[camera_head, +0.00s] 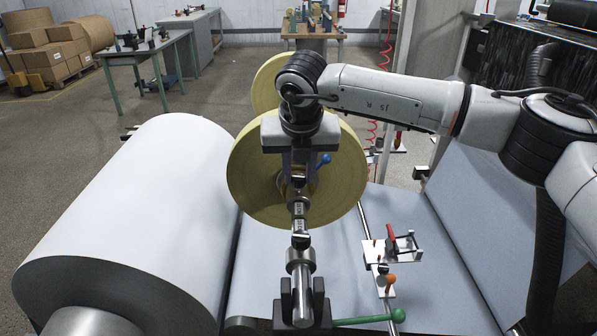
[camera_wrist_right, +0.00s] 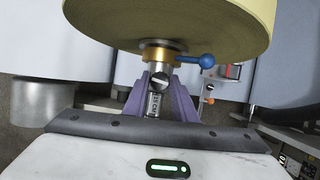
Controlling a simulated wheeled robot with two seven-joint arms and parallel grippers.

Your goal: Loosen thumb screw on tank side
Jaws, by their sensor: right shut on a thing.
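My right gripper (camera_head: 300,165) reaches down over the near face of a yellow roll (camera_head: 345,170). Its purple fingers (camera_wrist_right: 160,100) are shut on a silver shaft (camera_wrist_right: 158,82) that sticks out of the roll's core. A brass collar (camera_wrist_right: 158,56) sits around the shaft against the roll, with a blue-knobbed lever (camera_wrist_right: 196,62) pointing right. The lever also shows in the head view (camera_head: 324,160). The shaft runs on toward a black support (camera_head: 302,310) at the front. I cannot clearly make out a tank or its thumb screw. My left gripper is not in view.
A large white paper roll (camera_head: 140,220) lies to the left. A green-handled lever (camera_head: 370,319) is at the front. A bracket with a red handle (camera_head: 391,240) and an orange knob (camera_head: 390,279) stand to the right. A workbench (camera_head: 150,50) is at the back left.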

